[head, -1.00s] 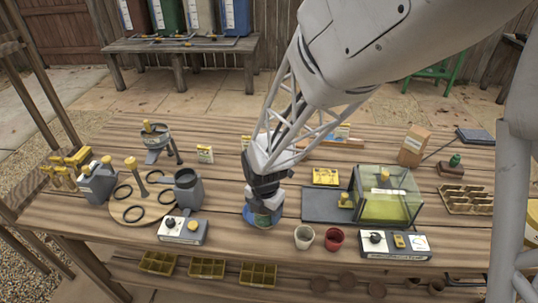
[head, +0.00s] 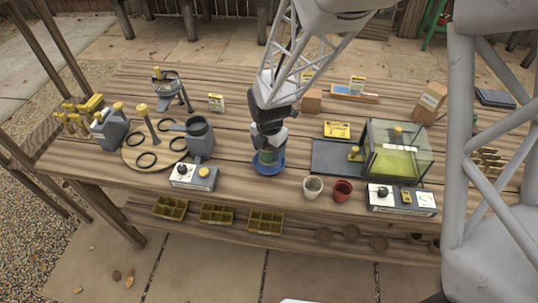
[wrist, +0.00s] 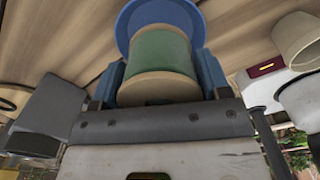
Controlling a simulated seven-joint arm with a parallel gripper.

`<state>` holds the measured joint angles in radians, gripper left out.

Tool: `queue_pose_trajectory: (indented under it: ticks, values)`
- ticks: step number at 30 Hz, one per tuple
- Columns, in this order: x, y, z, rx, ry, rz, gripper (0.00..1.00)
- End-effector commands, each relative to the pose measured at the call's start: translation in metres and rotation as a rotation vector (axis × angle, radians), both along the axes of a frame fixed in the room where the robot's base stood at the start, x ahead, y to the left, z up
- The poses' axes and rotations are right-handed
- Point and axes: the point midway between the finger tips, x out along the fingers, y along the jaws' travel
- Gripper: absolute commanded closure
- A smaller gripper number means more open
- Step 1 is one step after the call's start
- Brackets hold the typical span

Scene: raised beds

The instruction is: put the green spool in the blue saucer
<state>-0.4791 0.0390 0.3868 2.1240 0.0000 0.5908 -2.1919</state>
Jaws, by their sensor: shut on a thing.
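My gripper (head: 268,143) points down near the front middle of the table. It is shut on the green spool (head: 267,157). In the wrist view the spool (wrist: 160,56), green with pale tan ends, sits between the two blue fingers of my gripper (wrist: 160,72). The blue saucer (head: 281,166) is directly below the spool in the head view. Its rim (wrist: 128,24) shows beyond the spool in the wrist view. The spool overlaps the saucer in both views; I cannot tell whether it touches the saucer's bottom.
A white cup (head: 313,187) and a red cup (head: 342,190) stand right of the saucer. A grey control box (head: 194,177) and a grey mug (head: 200,138) stand left. A glass-sided box (head: 398,150) is farther right.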

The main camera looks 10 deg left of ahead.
Motion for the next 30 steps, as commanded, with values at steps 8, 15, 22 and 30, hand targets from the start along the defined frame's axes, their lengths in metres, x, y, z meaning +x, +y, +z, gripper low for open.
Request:
queue_pose_trajectory:
  ticks: [8,15,22,30]
  values:
    - [0.000,0.000,-0.026,-0.001,0.003,0.000,0.54]
    - [0.000,0.000,-0.031,0.000,0.000,0.000,0.54]
    - [0.000,0.000,-0.032,0.000,0.001,0.000,0.54]
    - [0.000,0.000,-0.034,-0.001,0.000,0.000,0.09]
